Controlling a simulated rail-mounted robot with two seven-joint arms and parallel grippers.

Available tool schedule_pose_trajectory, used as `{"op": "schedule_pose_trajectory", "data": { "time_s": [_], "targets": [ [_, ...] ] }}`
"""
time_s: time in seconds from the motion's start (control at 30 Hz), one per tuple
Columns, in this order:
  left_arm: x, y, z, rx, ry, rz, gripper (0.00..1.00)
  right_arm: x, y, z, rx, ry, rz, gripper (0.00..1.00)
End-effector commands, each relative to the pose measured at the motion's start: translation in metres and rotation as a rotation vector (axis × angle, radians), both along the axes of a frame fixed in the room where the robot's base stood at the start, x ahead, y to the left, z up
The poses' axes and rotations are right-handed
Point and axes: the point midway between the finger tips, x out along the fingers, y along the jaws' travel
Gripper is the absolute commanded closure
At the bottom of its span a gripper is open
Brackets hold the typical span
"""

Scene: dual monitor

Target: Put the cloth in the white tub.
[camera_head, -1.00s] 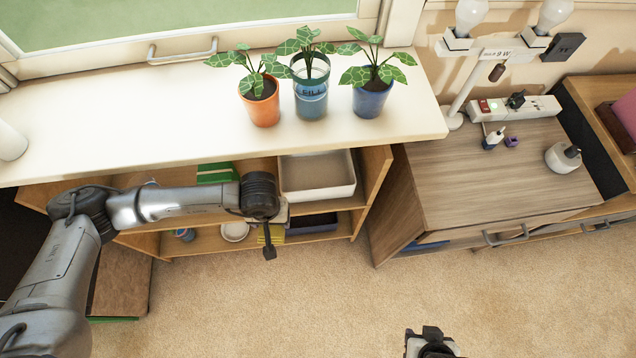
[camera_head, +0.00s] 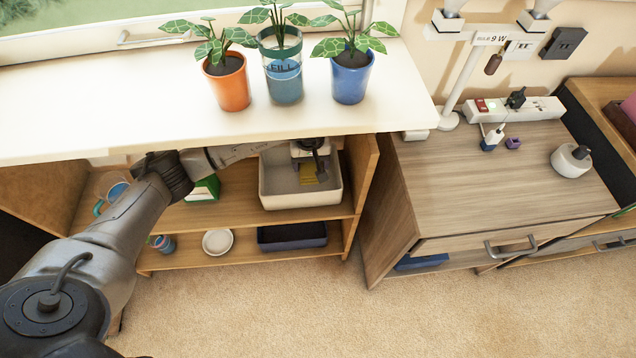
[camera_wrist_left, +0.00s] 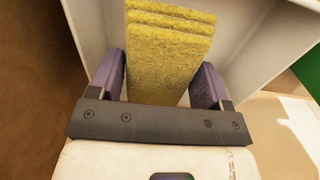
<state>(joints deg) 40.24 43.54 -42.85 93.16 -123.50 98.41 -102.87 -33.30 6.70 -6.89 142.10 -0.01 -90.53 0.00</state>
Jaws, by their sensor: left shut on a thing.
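The yellow cloth (camera_head: 307,175) is a folded, layered piece, held inside the white tub (camera_head: 275,199) on the upper shelf. In the left wrist view the cloth (camera_wrist_left: 165,50) stands between the purple finger pads of my left gripper (camera_wrist_left: 162,72), with the pale walls of the tub (camera_wrist_left: 240,45) around it. My left gripper (camera_head: 311,158) is shut on the cloth, partly under the windowsill's edge. Whether the cloth touches the tub's floor cannot be told. My right gripper is not in view.
The white windowsill (camera_head: 150,100) overhangs the shelf and carries an orange pot (camera_head: 228,88), a teal pot (camera_head: 285,80) and a blue pot (camera_head: 350,80). Below the tub are a dark tray (camera_head: 292,237) and a white bowl (camera_head: 217,242). A wooden cabinet (camera_head: 450,180) stands right.

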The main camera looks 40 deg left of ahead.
Motion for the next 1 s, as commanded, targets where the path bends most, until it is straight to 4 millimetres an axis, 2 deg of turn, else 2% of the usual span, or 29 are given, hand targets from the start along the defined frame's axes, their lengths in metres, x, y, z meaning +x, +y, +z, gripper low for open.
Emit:
{"op": "schedule_pose_trajectory", "data": {
  "time_s": [0.03,0.27,0.6,1.0],
  "targets": [
    [0.0,0.0,-0.009,0.0,0.003,0.002,0.51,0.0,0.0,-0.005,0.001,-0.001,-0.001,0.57],
    [0.0,0.0,-0.027,-0.001,0.001,0.003,0.51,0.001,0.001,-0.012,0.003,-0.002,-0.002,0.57],
    [0.0,0.0,-0.072,-0.001,0.002,0.002,0.51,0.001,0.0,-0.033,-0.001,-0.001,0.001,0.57],
    [0.0,0.0,-0.075,0.001,0.001,0.001,0.51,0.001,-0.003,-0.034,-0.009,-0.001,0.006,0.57]
  ]
}}
